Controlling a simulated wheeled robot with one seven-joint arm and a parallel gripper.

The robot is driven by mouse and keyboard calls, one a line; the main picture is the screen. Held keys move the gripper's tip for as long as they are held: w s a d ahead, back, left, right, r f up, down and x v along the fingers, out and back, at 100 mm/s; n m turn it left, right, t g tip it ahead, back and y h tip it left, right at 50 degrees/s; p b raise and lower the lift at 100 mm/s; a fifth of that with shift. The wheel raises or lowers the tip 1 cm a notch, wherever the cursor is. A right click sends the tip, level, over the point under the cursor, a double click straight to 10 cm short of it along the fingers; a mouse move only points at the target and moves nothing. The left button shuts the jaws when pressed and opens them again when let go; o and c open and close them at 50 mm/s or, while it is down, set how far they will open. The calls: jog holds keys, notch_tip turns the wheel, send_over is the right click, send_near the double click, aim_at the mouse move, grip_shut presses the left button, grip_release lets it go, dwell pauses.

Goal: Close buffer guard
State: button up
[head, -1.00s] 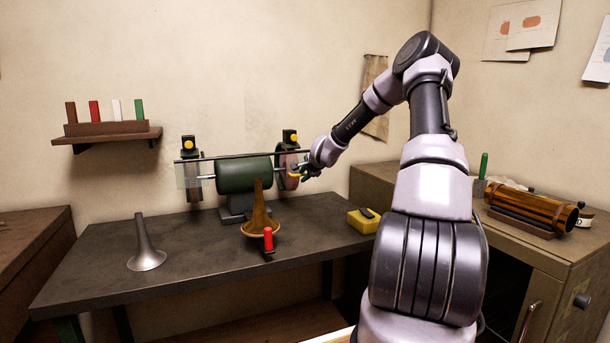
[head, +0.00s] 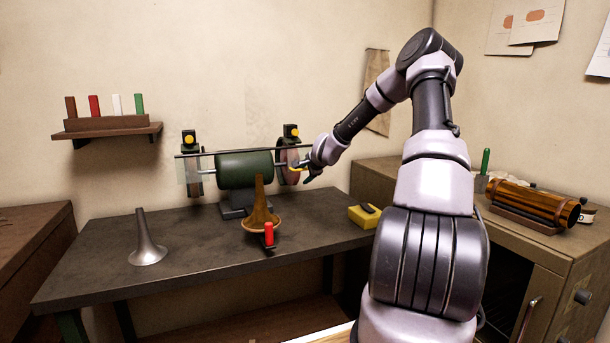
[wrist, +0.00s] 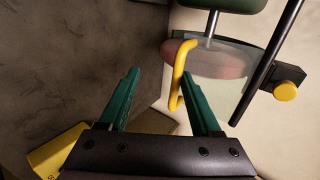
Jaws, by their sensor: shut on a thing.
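The buffer (head: 245,172) is a green motor on the bench with a wheel at each end and a dark rod along its top. A clear guard panel (wrist: 225,62) covers the pinkish right wheel (wrist: 205,58) in the wrist view. The guard's yellow bent handle (wrist: 178,72) lies against the inner side of the right finger. In the head view my gripper (head: 306,172) is at the buffer's right end and partly hides the guard there.
A silver bell (head: 146,243) stands at left. A yellow block (head: 362,217) lies at the bench's right side. The front of the bench is mostly bare.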

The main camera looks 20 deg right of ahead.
jog(key=v, duration=1)
jog(key=shift+s, duration=0.3)
jog(key=shift+r, duration=0.1)
